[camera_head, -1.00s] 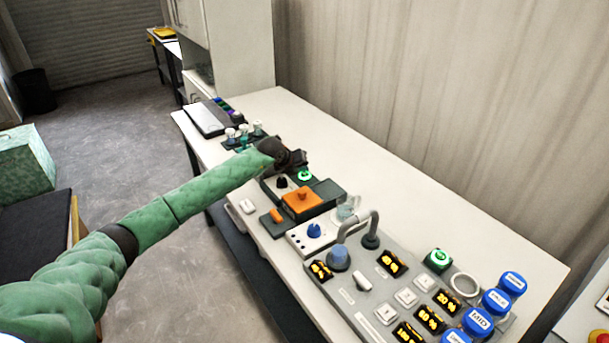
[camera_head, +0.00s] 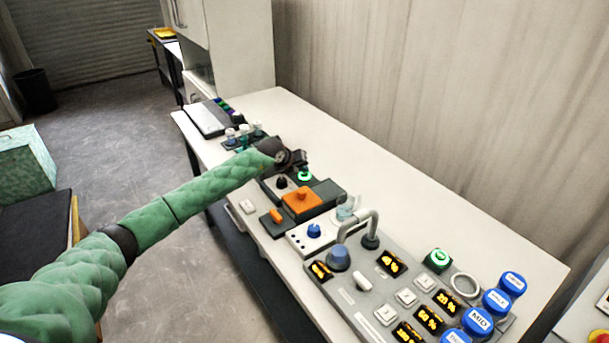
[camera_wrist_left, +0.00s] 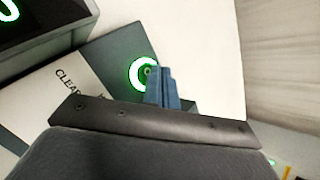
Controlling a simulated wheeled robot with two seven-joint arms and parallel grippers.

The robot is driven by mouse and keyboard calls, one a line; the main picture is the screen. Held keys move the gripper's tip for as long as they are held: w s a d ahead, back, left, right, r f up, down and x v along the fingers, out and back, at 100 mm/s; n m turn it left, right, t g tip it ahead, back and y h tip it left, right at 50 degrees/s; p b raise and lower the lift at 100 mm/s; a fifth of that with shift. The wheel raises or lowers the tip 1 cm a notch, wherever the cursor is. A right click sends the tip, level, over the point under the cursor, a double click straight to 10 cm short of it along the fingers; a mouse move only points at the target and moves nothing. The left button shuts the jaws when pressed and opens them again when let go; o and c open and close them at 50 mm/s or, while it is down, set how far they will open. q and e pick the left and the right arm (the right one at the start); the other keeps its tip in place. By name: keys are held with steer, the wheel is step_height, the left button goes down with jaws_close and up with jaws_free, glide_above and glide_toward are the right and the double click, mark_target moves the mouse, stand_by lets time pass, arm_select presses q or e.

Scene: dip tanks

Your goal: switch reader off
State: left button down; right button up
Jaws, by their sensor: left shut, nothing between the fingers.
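A dark green-grey unit on the bench has a round button with a lit green ring (camera_head: 304,175). In the left wrist view this lit ring (camera_wrist_left: 141,75) is partly covered by my fingertips. A white plate with the letters "CLEA" lies beside it there. I cannot read which unit is named the reader. My left gripper (camera_head: 300,158) is just behind the lit button in the head view. Its blue fingers (camera_wrist_left: 162,88) are shut and empty, close over the right part of the ring; I cannot tell whether they touch it. My right gripper is not in view.
An orange block (camera_head: 301,203) stands just in front of the lit button. A grey panel (camera_head: 352,297) with knobs, a bent pipe, displays, another green-lit button (camera_head: 438,258) and blue-lidded jars is nearer. A laptop-like device (camera_head: 206,119) is at the far end. The bench's wall side is clear.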

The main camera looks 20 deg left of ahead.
mark_target(302, 175)
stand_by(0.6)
arm_select(q)
steer(key=shift+f+b, duration=0.4)
steer(key=shift+f, duration=0.05)
steer(key=shift+r, duration=0.45)
steer(key=shift+r, duration=0.1)
steer(key=shift+r+p, duration=0.8)
steer(key=shift+r, duration=2.15)
